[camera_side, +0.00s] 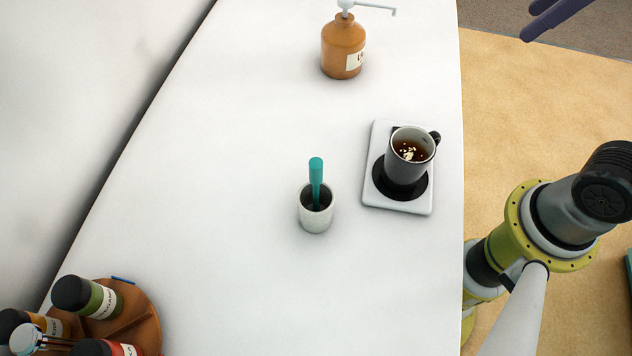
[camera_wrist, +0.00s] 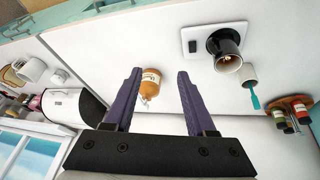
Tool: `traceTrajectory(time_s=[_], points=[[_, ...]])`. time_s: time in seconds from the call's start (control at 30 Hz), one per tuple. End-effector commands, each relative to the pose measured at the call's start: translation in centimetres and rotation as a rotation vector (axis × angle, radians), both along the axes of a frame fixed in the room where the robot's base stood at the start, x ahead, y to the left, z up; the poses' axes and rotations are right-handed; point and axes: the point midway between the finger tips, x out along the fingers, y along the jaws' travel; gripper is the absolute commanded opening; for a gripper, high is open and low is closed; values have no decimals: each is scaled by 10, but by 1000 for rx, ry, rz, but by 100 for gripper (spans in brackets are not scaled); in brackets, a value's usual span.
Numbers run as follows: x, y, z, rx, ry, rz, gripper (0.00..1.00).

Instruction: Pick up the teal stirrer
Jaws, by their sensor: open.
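The teal stirrer (camera_side: 316,180) stands in a small white cup (camera_side: 316,219) near the middle of the white counter, its upper part sticking out above the rim. Its lower end is inside the cup. In the wrist view the stirrer (camera_wrist: 255,102) shows at the right, projecting from the cup (camera_wrist: 249,76). My gripper (camera_wrist: 154,75) has two purple fingers, spread apart with nothing between them. In the side view only part of the purple fingers (camera_side: 555,18) shows at the top right corner, well away from the stirrer.
A dark mug of brown liquid (camera_side: 412,155) stands on a white warmer (camera_side: 399,205) just right of the cup. An amber pump bottle (camera_side: 343,48) stands at the back. A wooden turntable (camera_side: 143,318) with several jars is at the front left. Counter left of the cup is clear.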

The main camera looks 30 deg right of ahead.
Motion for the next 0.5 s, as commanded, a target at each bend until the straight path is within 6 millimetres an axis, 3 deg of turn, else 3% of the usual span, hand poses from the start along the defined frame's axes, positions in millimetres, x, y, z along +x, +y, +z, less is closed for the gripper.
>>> traceTrajectory(time_s=[0.1,0.23,0.37,0.5], points=[[31,46,25,-36,52,252,56],[53,111,40,-77,106,526,56],[59,187,39,-114,155,772,56],[46,257,24,-144,198,947,56]])
